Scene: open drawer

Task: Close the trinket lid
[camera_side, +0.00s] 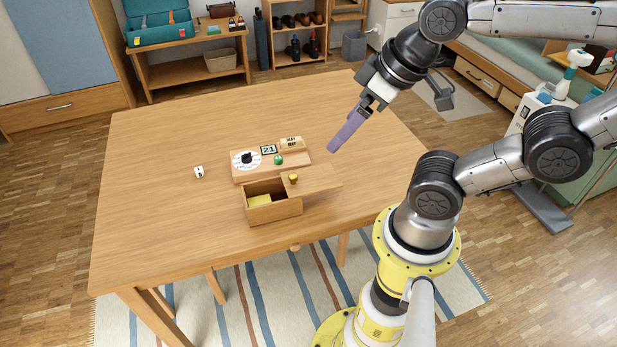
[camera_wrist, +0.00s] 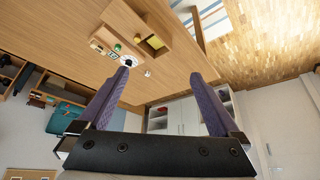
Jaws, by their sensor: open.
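A small wooden trinket box (camera_side: 273,212) stands near the table's front edge. Its flat wooden lid (camera_side: 318,188), with a yellow knob (camera_side: 293,179), sits shifted to the right and sticks out past the box. The left part of the box is open and shows a yellow thing (camera_side: 259,200) inside. The box (camera_wrist: 143,28) also shows near the top of the wrist view. My gripper (camera_side: 333,149) is in the air above and to the right of the box, touching nothing. Its purple fingers are wide apart and empty in the wrist view (camera_wrist: 160,78).
Behind the box, a wooden desk calendar (camera_side: 243,177) holds a round white dial, a "21" card and a green ball (camera_side: 279,160). A white die (camera_side: 199,172) lies to the left. The table (camera_side: 160,230) is otherwise clear.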

